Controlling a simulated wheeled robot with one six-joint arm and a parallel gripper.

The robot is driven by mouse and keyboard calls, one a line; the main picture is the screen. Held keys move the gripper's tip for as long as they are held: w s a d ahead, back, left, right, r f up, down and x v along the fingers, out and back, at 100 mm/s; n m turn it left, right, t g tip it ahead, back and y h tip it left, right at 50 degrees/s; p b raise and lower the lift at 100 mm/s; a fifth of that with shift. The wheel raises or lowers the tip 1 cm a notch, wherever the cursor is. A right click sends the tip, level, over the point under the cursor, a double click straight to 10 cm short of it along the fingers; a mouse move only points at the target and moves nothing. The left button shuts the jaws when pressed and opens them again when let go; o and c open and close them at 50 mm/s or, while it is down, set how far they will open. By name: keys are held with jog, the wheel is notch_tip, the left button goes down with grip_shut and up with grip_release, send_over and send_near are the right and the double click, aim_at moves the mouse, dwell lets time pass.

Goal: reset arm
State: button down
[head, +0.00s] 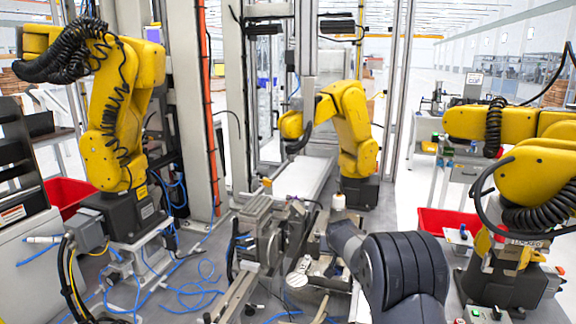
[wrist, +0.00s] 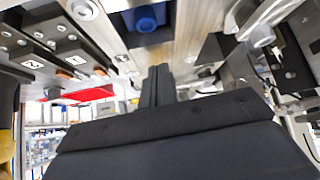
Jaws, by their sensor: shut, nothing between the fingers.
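My gripper (wrist: 157,86) shows in the wrist view as two dark fingers side by side at the middle, closed together with nothing between them. Its wide black body fills the lower part of that view. In the head view my dark grey arm (head: 402,268) rises at the bottom centre, bent over the grey work fixture (head: 262,238). I cannot make out the fingertips there. In the wrist view the fingers point toward a wood-coloured and metal fixture with a blue round part (wrist: 146,22); whether they touch it I cannot tell.
Yellow robot arms stand at the left (head: 122,110), at the back centre (head: 345,125) and at the right (head: 540,170). Red bins sit at the left (head: 68,192) and right (head: 455,221). Blue cables (head: 195,288) lie loose at the lower left. A white conveyor (head: 303,178) runs behind the fixture.

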jog(key=shift+w+a, duration=0.25)
jog(key=shift+w, duration=0.1)
jog(key=shift+d, duration=0.1)
jog(key=shift+s+r, duration=0.1)
